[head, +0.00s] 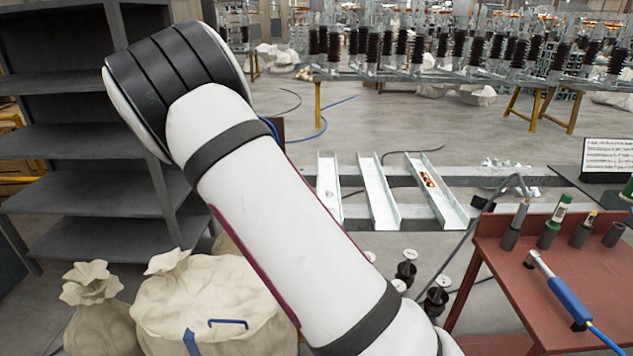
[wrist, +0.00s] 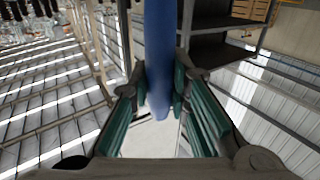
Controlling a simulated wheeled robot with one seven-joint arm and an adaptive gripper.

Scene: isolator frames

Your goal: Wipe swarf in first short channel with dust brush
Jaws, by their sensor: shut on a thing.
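My gripper (wrist: 159,92) is shut on a long blue thing, which I take to be the handle of the dust brush (wrist: 160,45). The handle runs up out of the wrist view and no bristles show. In the head view my arm crosses the middle and the gripper is out of sight. Three short light-metal channels lie side by side beyond the arm: a left one (head: 328,185), a middle one (head: 378,192) and a right one (head: 447,205). The right one has an orange-and-dark patch inside. I cannot make out swarf in the left or middle channel.
A red bench (head: 590,268) at right holds a blue-handled tool (head: 570,300) with a hose and several upright cylinders. Pale sacks (head: 215,305) stand at lower left, before a dark shelf (head: 75,140). Dark insulators (head: 406,272) stand beside the bench. Floor behind the channels is mostly clear.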

